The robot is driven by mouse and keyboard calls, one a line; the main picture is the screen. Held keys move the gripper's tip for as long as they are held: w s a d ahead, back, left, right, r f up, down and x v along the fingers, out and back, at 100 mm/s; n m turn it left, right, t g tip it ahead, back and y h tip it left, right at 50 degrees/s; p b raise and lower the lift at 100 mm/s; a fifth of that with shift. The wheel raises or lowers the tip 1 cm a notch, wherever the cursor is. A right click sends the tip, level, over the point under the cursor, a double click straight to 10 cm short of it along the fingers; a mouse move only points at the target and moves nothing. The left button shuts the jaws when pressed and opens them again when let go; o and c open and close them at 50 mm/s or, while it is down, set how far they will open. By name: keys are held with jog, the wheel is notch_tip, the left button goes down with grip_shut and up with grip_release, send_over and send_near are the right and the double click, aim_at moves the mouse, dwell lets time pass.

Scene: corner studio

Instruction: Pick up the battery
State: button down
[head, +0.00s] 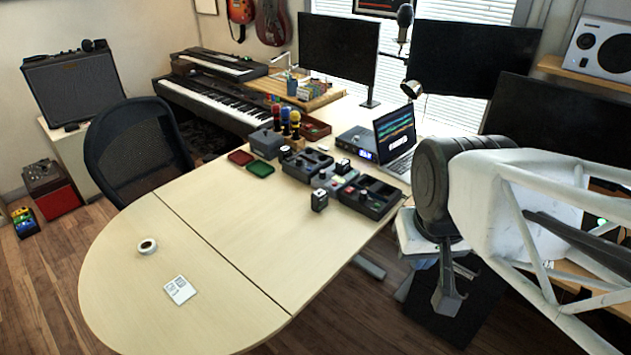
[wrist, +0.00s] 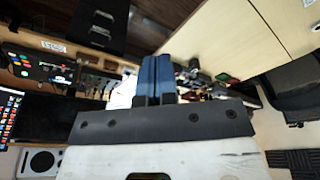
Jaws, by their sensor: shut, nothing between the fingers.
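I cannot pick out the battery for certain. A small dark block with a pale top (head: 319,200) stands upright on the table beside the pedals, and a similar block (head: 342,167) sits further back among them; either could be it. My gripper (head: 447,300) hangs at the right, beyond the table's right edge and apart from both blocks. Its fingers show together and empty in the wrist view (wrist: 157,75). The wrist view is tilted, and no battery is clear in it.
The pale table (head: 225,215) is mostly bare on its left half, with a tape roll (head: 147,246) and a white card (head: 180,290). Dark pedals (head: 370,197), a green tray (head: 260,169) and a laptop (head: 396,144) crowd its far right side. A black chair (head: 137,150) stands at left.

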jog(key=c, duration=0.6)
grip_release()
jog(key=shift+o, duration=0.2)
jog(key=shift+w, duration=0.1)
